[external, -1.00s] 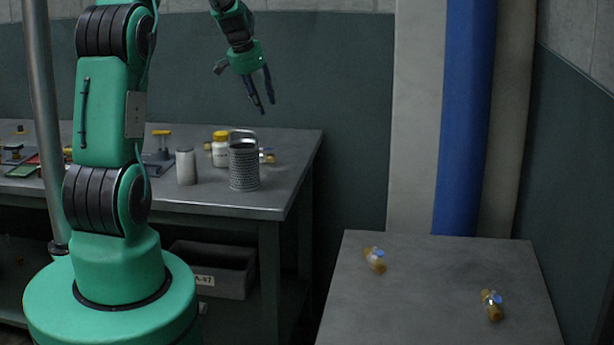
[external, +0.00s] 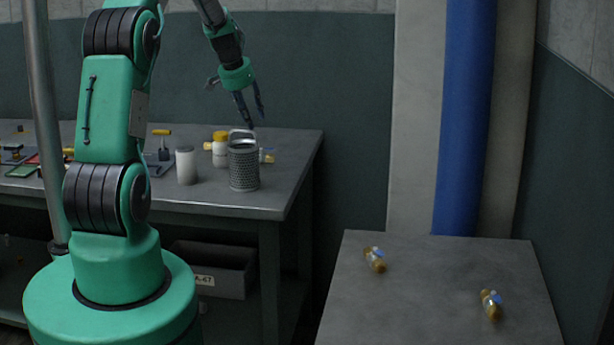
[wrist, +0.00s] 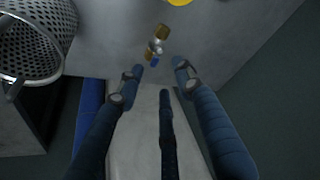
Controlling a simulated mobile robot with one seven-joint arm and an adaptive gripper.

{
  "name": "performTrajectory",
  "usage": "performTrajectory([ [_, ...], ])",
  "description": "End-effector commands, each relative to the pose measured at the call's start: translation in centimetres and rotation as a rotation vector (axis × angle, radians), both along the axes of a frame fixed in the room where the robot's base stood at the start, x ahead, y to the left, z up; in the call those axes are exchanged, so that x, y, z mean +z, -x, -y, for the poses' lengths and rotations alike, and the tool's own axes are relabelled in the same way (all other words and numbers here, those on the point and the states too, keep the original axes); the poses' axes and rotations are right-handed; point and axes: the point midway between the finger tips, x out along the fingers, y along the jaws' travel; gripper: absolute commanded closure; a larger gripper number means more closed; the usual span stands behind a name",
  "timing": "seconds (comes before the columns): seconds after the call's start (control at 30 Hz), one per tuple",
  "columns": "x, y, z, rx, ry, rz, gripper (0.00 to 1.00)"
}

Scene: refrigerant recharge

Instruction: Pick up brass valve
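A brass valve with a silver middle and a blue part (wrist: 158,42) lies on the workbench in the wrist view, just beyond my fingertips. Part of it shows behind the perforated metal basket (external: 244,168) in the external view (external: 266,156). My gripper (external: 252,112) is above the bench, over the basket's area in the picture. Its fingers are spread and empty in the wrist view (wrist: 157,75). Two more brass valves with blue parts lie on the right-hand table, one at its back left (external: 375,259) and one at its right (external: 491,304).
The basket (wrist: 35,40) is close on the left in the wrist view. A white jar with a yellow lid (external: 220,150) and a pale cylinder (external: 186,167) stand beside it on the workbench (external: 235,205).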

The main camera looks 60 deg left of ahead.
Motion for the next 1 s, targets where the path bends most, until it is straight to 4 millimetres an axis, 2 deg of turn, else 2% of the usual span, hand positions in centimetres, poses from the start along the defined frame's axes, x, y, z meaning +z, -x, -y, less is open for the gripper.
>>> performTrajectory([
  [0.2, -3.3, -1.2, -0.4, -0.001, 0.000, -0.001, 0.64],
  [0.4, -5.5, -2.1, -0.7, 0.000, 0.000, 0.000, 0.64],
  [1.0, -6.6, -2.5, -0.9, 0.000, 0.000, 0.000, 0.64],
])
